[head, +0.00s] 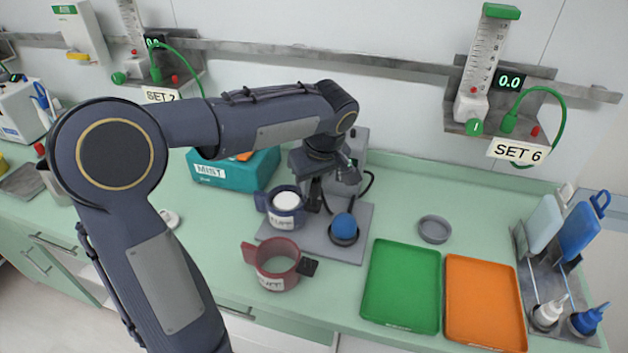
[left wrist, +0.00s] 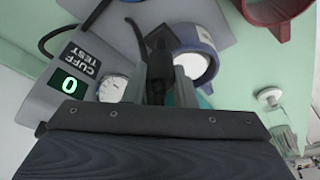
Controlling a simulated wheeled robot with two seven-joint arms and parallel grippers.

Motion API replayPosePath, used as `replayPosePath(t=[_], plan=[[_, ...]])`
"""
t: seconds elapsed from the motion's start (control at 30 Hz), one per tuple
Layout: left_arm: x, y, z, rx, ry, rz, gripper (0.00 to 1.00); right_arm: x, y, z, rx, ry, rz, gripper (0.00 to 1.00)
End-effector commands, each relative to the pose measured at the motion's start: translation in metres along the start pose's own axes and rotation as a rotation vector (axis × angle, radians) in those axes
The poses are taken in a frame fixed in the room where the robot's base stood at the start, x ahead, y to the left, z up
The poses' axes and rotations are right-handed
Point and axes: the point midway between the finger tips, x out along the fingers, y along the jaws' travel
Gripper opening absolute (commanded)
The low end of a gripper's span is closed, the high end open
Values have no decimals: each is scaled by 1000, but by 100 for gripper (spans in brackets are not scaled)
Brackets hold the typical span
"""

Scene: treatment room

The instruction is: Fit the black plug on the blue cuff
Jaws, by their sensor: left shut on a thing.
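The blue cuff (head: 286,210), a ring with a white core and a label, stands on the grey base plate of the tester; it also shows in the left wrist view (left wrist: 207,48). My left gripper (left wrist: 163,88) is shut on the black plug (left wrist: 159,45), pointing at the blue cuff's near side. In the head view my left gripper (head: 322,185) is just right of the cuff. The plug overlaps the cuff's edge in the left wrist view; I cannot tell whether it is seated. My right gripper is not in view.
A red cuff (head: 262,262) with a black stub stands in front. A blue ball (head: 344,225) sits in a dark cup on the plate. Green (head: 402,285) and orange (head: 484,300) trays lie right. The cuff tester (left wrist: 62,92) reads 0. A teal box (head: 225,172) stands behind.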

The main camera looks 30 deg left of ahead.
Motion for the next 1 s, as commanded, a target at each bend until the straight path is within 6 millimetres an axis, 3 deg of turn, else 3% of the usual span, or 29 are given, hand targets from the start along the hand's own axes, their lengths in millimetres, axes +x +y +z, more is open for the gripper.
replayPosePath(t=[1.0], plan=[[12,0,4,0,0,0,3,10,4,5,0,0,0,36]])
